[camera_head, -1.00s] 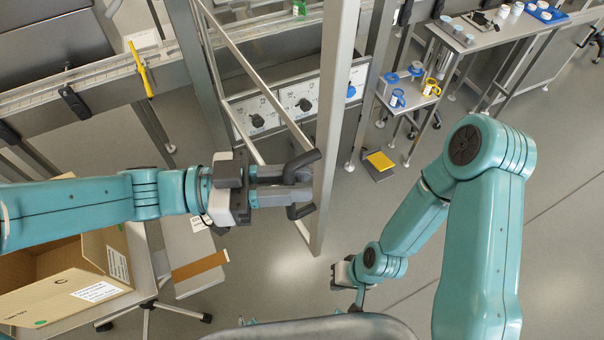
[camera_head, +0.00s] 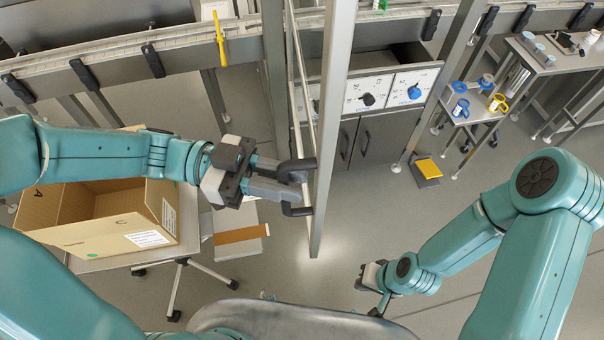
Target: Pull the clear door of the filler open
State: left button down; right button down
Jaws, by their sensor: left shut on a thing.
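The clear door (camera_head: 331,120) of the filler shows as a tall metal frame, seen nearly edge-on in the head view's upper middle. It stands swung out from the cabinet front; its clear pane is hard to make out. Its dark handle (camera_head: 298,164) sits near the lower end of the frame. My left gripper (camera_head: 293,184) reaches it from the left and is shut on the handle. The filler's front panel (camera_head: 405,90) with black and blue knobs shows behind, right of the door. My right gripper (camera_head: 372,288) hangs low at centre right, empty-looking; its fingers are too small to read.
An open cardboard box (camera_head: 110,220) stands on a table at left, below my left arm. A yellow pedal (camera_head: 428,169) lies on the floor right of the filler. Side tables with mugs (camera_head: 497,102) stand at upper right. The floor at centre right is clear.

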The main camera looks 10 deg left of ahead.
pick_arm(q)
jog(key=shift+s+a, duration=0.15)
jog(key=shift+a, duration=0.85)
jog(key=c, duration=1.2)
grip_release()
jog(key=shift+o, duration=0.2)
jog(key=shift+a, duration=0.1)
jog(key=w+a+b, duration=0.1)
jog(key=a+b, duration=0.2)
jog(key=a, duration=1.3)
jog(key=shift+w, duration=0.25)
